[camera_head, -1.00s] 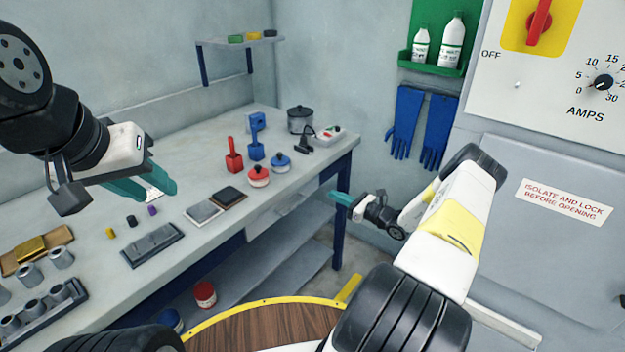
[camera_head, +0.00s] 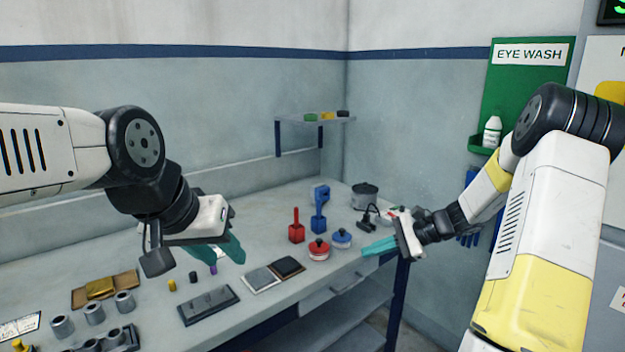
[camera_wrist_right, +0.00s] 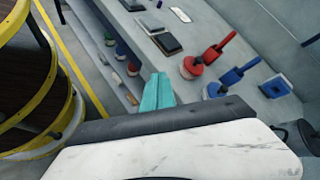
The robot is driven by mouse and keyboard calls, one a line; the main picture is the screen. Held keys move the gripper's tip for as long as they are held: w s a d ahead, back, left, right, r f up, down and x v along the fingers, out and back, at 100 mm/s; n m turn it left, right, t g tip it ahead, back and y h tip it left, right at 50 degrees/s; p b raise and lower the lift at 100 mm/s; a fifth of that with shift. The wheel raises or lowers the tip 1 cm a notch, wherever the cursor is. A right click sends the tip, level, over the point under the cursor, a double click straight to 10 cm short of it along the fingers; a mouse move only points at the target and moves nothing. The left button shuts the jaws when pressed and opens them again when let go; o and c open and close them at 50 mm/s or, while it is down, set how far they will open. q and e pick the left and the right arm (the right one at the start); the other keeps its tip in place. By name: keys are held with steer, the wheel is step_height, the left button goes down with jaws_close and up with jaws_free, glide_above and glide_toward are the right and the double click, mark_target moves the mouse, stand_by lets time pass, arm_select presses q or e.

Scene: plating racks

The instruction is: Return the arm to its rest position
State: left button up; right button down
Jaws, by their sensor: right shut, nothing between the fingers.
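My right arm comes in from the right in the head view. Its gripper (camera_head: 379,246) has teal fingers pressed together with nothing between them, over the front right edge of the workbench (camera_head: 340,270). In the right wrist view the shut fingers (camera_wrist_right: 158,91) point along the bench front, with open floor and the lower shelf below. My left gripper (camera_head: 235,250) hangs over the left part of the bench. Its teal fingers are seen from the side and overlap, so their opening is unclear.
Red pot (camera_head: 319,249), blue pot (camera_head: 341,238), red scoop (camera_head: 296,228) and blue scoop (camera_head: 320,212) stand on the bench near my right gripper. A dark cooker (camera_head: 364,196) stands behind. Several metal cups sit front left. In the wrist view, a yellow-rimmed round platform (camera_wrist_right: 62,112) is at left.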

steer(key=s+a+r+n+t+h, duration=0.1)
steer(key=s+r+n+h, duration=0.3)
steer(key=s+r+n, duration=0.3)
steer(key=s+a+r+n+t+h, duration=0.1)
steer(key=s+r+n+h, duration=0.4)
steer(key=s+r, duration=0.5)
steer(key=shift+s+r+n+t, duration=0.2)
steer(key=shift+s+n+t, duration=0.65)
steer(key=shift+s, duration=3.4)
steer(key=shift+n+g, duration=0.25)
